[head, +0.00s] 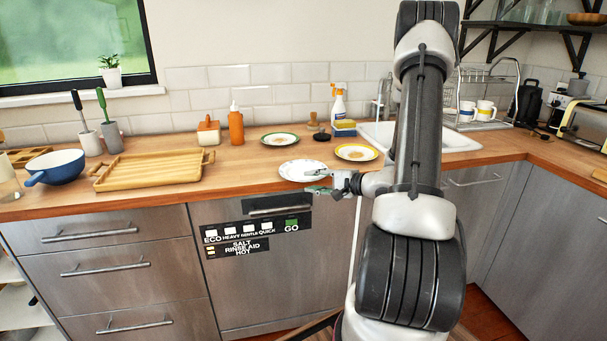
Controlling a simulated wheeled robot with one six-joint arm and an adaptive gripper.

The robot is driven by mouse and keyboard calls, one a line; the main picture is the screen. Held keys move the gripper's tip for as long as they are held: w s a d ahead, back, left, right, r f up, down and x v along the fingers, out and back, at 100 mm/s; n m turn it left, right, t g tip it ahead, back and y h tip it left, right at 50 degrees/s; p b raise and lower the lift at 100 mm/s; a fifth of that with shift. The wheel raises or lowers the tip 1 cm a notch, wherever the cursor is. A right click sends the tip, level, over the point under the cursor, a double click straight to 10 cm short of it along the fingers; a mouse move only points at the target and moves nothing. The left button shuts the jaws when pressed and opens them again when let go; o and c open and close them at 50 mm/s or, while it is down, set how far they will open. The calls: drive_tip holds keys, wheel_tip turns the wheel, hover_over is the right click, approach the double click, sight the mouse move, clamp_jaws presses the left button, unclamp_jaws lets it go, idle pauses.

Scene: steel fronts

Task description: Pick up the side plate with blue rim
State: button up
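A white plate (298,170) lies on the wooden counter near its front edge. Its rim looks pale, with a faint bluish tint; the colour is hard to make out. My gripper (316,182) is at the plate's right front side, beside the counter's front edge. Its fingers look spread, with a gap between them, and point left towards the plate's rim. Whether they touch the rim is too small to tell. A green-rimmed plate (280,139) lies behind, and a yellow-rimmed plate (357,152) lies to the right; both hold brownish patches.
A wooden tray (150,171), a blue pan (55,167) and an orange bottle (236,127) stand left. A spray bottle (339,106), a dark round item (321,136) and the sink (458,141) are behind. The dishwasher front (270,265) is below the counter.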

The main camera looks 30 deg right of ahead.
sight(305, 181)
drive_tip(key=x, duration=0.3)
drive_tip(key=shift+w+a+f, duration=0.2)
drive_tip(key=shift+w+a, duration=0.05)
drive_tip(key=shift+a, duration=0.15)
clamp_jaws()
